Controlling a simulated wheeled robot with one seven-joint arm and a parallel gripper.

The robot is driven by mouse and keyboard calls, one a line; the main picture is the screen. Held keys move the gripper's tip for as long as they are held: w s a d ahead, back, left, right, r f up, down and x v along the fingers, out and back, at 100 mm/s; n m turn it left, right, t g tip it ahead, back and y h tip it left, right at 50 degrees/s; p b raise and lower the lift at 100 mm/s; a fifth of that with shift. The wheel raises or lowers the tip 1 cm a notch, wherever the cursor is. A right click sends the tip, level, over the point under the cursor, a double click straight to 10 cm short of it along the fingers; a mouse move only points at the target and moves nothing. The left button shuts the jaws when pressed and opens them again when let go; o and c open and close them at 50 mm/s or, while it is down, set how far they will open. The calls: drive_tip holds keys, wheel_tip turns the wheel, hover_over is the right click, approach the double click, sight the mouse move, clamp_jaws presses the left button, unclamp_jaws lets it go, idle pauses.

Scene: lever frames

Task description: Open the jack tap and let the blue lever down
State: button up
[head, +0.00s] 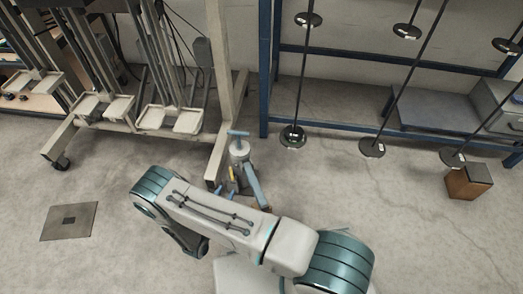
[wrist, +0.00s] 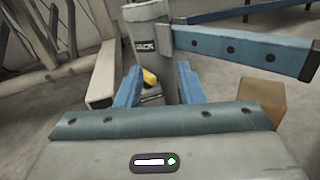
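The grey jack (head: 240,151) stands upright on the floor near a beige post, with a blue bar (head: 238,133) on top. It also shows in the wrist view (wrist: 153,45). The blue lever (wrist: 240,50) sticks out to the right from the jack, roughly level in the wrist view; in the head view the lever (head: 254,182) slants towards my arm. The yellow tap (wrist: 150,77) sits low on the jack's front. My gripper (wrist: 158,75) is open, its two blue fingers on either side of the tap, apparently without touching it. My arm hides most of the gripper in the head view.
A brown box (head: 468,183) stands on the floor at the right. A blue rack frame (head: 264,75) and hanging rods are behind. Wheeled beige equipment (head: 135,118) stands at the left. A floor plate (head: 70,221) lies at left. The floor around is mostly clear.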

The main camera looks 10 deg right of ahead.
drive_tip(key=d+r+m+g+h, duration=0.1)
drive_tip(key=d+r+m+g, duration=0.6)
drive_tip(key=r, duration=0.4)
drive_tip(key=d+r+m+g+h, duration=0.1)
drive_tip(key=d+r+m+g, duration=0.5)
drive_tip(key=r, duration=0.6)
drive_tip(key=shift+s+d+m+g+h, duration=0.35)
drive_tip(key=shift+m+g, duration=0.35)
drive_tip(key=shift+m, duration=0.3)
drive_tip(key=shift+w+r, duration=0.1)
